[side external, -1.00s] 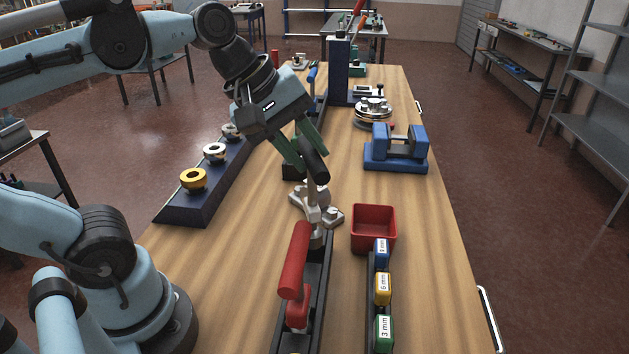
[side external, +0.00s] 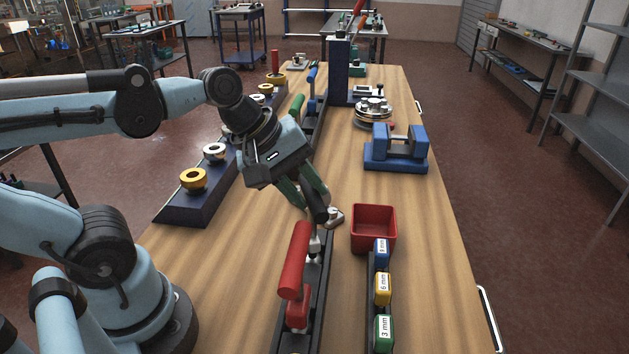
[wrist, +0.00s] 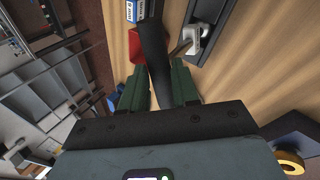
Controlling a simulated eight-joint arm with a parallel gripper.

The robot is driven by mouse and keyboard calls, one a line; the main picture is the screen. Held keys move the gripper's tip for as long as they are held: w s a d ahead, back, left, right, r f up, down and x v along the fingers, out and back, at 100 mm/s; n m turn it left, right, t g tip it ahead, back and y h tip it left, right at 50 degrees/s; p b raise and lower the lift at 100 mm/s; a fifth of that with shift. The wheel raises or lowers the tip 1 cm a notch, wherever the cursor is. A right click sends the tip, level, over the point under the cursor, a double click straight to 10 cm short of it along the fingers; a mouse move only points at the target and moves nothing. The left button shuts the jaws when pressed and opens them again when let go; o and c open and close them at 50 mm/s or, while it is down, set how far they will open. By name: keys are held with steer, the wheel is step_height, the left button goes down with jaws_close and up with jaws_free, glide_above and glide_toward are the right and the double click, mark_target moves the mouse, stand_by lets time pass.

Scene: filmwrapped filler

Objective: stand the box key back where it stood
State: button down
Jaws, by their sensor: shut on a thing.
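In the wrist view the black handle (wrist: 154,45) lies between the two green fingers. The shaft's lower end is close to the silver fitting at the end of the dark rail (side external: 321,290); I cannot tell whether they touch.
A red lever handle (side external: 295,260) stands up from the rail, close in front of the key. A red bin (side external: 374,240) is to the right, with labelled blocks (side external: 383,288) in a row before it. A dark ramp (side external: 203,203) with rings is left. Bare wood lies between.

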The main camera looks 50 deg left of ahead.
steer(key=c, duration=0.8)
jaws_free()
steer(key=shift+f, duration=0.1)
steer(key=shift+c, duration=0.2)
steer(key=v, duration=1.2)
steer(key=shift+d, duration=0.1)
steer(key=x, duration=1.2)
steer(key=shift+r, duration=0.25)
